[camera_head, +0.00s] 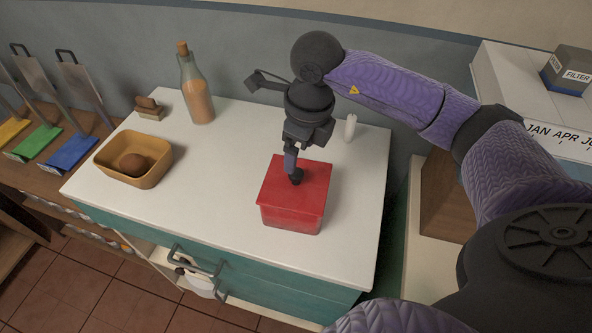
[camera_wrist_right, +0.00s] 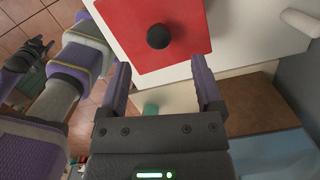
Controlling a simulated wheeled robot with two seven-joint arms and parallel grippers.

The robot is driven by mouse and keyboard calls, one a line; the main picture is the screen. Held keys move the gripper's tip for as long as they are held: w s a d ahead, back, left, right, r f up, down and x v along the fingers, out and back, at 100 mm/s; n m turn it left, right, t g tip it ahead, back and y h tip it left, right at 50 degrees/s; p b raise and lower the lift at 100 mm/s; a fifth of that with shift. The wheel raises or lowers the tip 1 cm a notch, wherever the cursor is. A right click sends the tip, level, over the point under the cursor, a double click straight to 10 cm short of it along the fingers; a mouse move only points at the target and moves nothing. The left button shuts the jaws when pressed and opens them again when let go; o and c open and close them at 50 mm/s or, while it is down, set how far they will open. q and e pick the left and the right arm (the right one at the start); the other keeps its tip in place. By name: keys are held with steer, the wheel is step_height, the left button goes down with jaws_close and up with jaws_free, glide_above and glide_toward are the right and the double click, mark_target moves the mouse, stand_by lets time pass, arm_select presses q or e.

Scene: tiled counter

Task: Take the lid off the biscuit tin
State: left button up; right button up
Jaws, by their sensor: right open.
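The biscuit tin (camera_head: 290,217) is a red box on the white counter top, right of its middle. Its flat red lid (camera_head: 317,180) is on it and carries a round dark knob (camera_head: 296,177). The lid (camera_wrist_right: 190,25) and knob (camera_wrist_right: 158,37) also show in the right wrist view. My right gripper (camera_head: 291,166) points down over the lid at the knob. In the wrist view its fingers (camera_wrist_right: 162,72) are apart, with nothing between them, and the knob lies beyond their tips. My left gripper (camera_wrist_right: 30,53) shows small at the wrist view's left edge; its jaws are unclear.
A tan bowl (camera_head: 110,163) with a brown round thing (camera_head: 132,164) stands at the left. A corked bottle (camera_head: 197,100) and a small wooden block (camera_head: 148,107) are behind. A white bottle-like thing (camera_head: 350,127) stands behind the tin. The counter between bowl and tin is clear.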

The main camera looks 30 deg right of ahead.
mark_target(296, 172)
steer(key=f, duration=0.6)
steer(key=shift+w+a+f+b, duration=0.25)
steer(key=shift+f+b, duration=0.05)
steer(key=shift+b, duration=0.05)
jaws_close()
